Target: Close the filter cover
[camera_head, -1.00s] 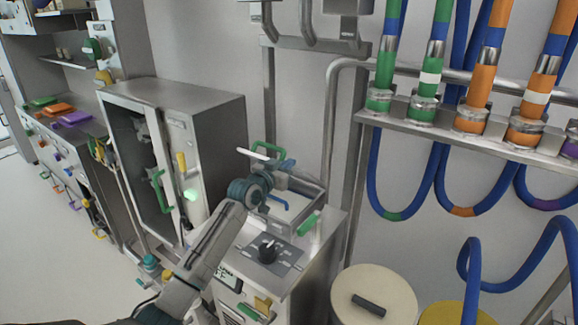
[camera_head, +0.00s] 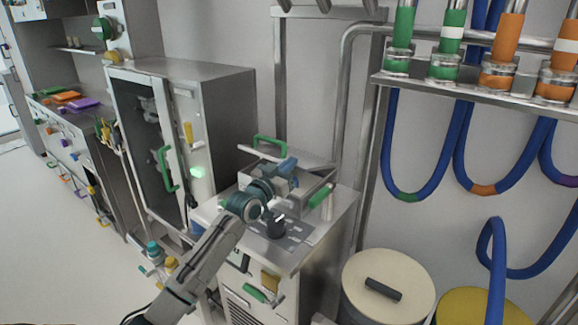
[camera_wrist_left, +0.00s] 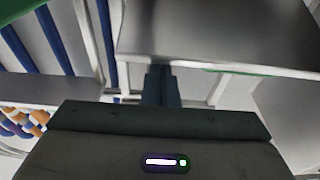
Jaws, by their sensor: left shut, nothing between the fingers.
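The filter cover (camera_head: 300,159) is a flat metal lid with a green handle (camera_head: 270,144). It stands raised and tilted at the back of an open metal filter box (camera_head: 305,203) on a steel cabinet. My left gripper (camera_head: 289,165) is shut and empty, over the box and close to the cover. In the left wrist view the shut fingers (camera_wrist_left: 161,85) point toward a grey metal plate (camera_wrist_left: 220,35), which looks like the cover; I cannot tell whether they touch it. My left arm hides part of the box. My right gripper is not in view.
A black knob (camera_head: 275,226) sits on the cabinet top in front of the box. A tall metal cabinet (camera_head: 210,95) stands to the left. A round bin with a cream lid (camera_head: 388,280) stands at the right. Blue hoses (camera_head: 410,150) hang on the wall.

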